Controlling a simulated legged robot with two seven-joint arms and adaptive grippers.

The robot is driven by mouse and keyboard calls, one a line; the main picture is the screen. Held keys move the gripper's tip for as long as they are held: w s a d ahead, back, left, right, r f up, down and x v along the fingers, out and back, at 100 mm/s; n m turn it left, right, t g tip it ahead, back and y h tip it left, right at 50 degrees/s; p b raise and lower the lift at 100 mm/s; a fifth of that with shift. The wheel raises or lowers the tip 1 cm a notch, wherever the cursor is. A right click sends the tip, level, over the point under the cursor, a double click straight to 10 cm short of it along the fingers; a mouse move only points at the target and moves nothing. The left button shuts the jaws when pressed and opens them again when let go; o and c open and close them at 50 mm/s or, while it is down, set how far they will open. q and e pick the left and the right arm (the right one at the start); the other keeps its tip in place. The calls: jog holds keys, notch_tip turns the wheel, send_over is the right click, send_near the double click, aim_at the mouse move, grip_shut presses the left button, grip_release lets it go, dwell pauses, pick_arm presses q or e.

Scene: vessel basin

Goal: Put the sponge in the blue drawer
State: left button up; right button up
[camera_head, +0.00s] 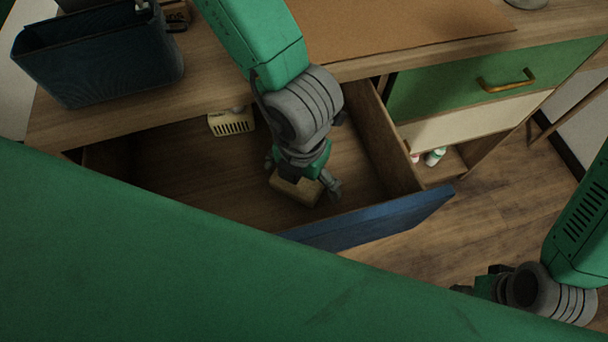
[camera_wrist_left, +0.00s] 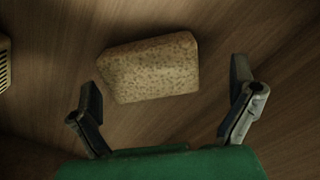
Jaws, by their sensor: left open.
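The blue drawer (camera_head: 375,222) is pulled open, showing its wooden inside and blue front. The tan, speckled sponge (camera_head: 297,190) lies on the drawer floor. It also shows in the left wrist view (camera_wrist_left: 150,68), just beyond the fingertips. My left gripper (camera_head: 302,180) reaches down into the drawer, over the sponge. In the wrist view its fingers (camera_wrist_left: 168,105) are spread wide, with nothing gripped between them. In the head view the gripper hides part of the sponge. My right gripper (camera_head: 470,288) is at the lower right, away from the drawer; its fingers are hardly visible.
A cream slotted item (camera_head: 231,123) lies at the back of the drawer. A dark blue bin (camera_head: 100,55) stands on the wooden desk. A green drawer (camera_head: 480,80) with a brass handle is shut at right. Small bottles (camera_head: 435,156) stand on a shelf below it.

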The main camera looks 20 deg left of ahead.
aim_at(302, 181)
pick_arm(q)
notch_tip(302, 181, up, 12)
jog(key=p, duration=0.4)
jog(key=shift+f, duration=0.25)
jog(key=shift+a, duration=0.3)
